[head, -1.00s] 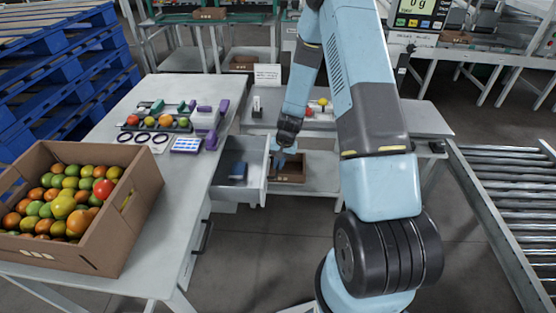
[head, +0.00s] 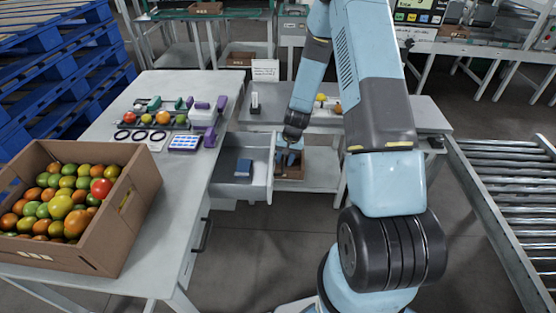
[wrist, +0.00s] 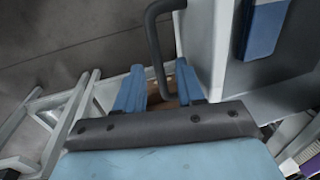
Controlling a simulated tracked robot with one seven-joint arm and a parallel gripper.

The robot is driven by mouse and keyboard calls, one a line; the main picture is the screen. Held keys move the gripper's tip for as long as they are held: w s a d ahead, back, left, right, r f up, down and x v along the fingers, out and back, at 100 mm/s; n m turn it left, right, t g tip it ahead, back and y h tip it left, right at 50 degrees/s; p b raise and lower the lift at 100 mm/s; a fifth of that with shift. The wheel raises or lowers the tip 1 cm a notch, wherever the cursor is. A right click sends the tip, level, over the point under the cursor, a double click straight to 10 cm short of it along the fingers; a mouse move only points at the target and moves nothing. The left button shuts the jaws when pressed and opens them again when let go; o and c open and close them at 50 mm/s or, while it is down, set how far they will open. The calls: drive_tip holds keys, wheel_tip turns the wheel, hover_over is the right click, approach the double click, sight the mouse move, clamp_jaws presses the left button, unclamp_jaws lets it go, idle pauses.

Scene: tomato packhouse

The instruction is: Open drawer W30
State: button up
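A grey drawer (head: 256,184) stands pulled out from under the bench left of my arm, a dark blue item (head: 243,169) lying in it. No W30 label is readable. In the wrist view the drawer's wall (wrist: 208,45) is at the upper right, with the blue item (wrist: 265,30) inside. Its dark bar handle (wrist: 154,50) reaches down between the two blue fingers of my gripper (wrist: 160,80). The fingers are apart, with a gap between the handle and the right finger. In the head view my gripper (head: 291,158) is at the drawer's front, partly hidden by my arm.
A cardboard box of tomatoes (head: 130,225) stands on the left bench (head: 190,235). A shut drawer's handle (head: 203,235) is on that bench's side. Another brown box (head: 292,171) sits on a low shelf behind my gripper. A roller conveyor (head: 505,205) is at right; open floor lies in front.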

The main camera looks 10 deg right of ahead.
wheel_tip(320, 180, up, 13)
drive_tip(key=d, duration=0.2)
drive_tip(key=shift+s+d+r, duration=0.2)
drive_tip(key=shift+s+d, duration=0.05)
drive_tip(key=shift+s, duration=0.15)
idle(0.6)
drive_tip(key=s+a+r+n+t, duration=0.1)
drive_tip(key=s+r, duration=0.4)
drive_tip(key=r, duration=0.7)
drive_tip(key=s+a+r+n+t, duration=0.1)
drive_tip(key=s+r, duration=0.4)
drive_tip(key=r, duration=0.6)
drive_tip(key=s+r+t+h, duration=0.1)
drive_tip(key=s+r, duration=0.5)
drive_tip(key=s, duration=0.4)
drive_tip(key=s+d+r+n+t+h, duration=0.1)
drive_tip(key=s+r+t, duration=0.1)
drive_tip(key=s+r, duration=0.4)
drive_tip(key=s, duration=0.4)
drive_tip(key=shift+s+n, duration=0.2)
drive_tip(key=shift+n, duration=0.1)
